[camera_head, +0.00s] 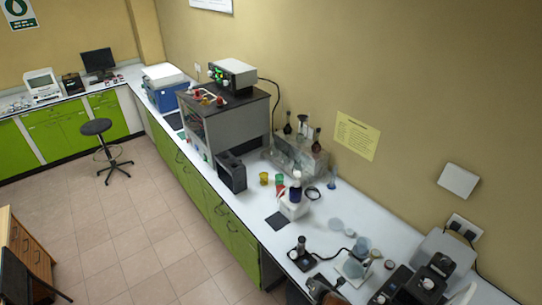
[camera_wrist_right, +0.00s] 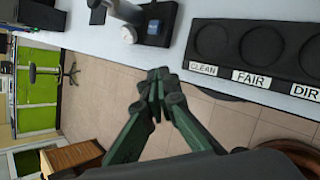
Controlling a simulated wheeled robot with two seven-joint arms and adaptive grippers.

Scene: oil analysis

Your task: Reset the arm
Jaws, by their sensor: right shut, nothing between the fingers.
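My right gripper (camera_wrist_right: 157,84) shows in the right wrist view with its green-grey fingers together and nothing between them. It hangs over the floor, just off the bench edge. My left gripper is in neither view.
In the wrist view, a black tray (camera_wrist_right: 232,71) with round recesses is labelled CLEAN, FAIR and a partly cut DIR. A black device (camera_wrist_right: 155,22) stands near the edge. The head view shows a stand (camera_head: 301,257), glassware (camera_head: 362,246) and a stool (camera_head: 97,128).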

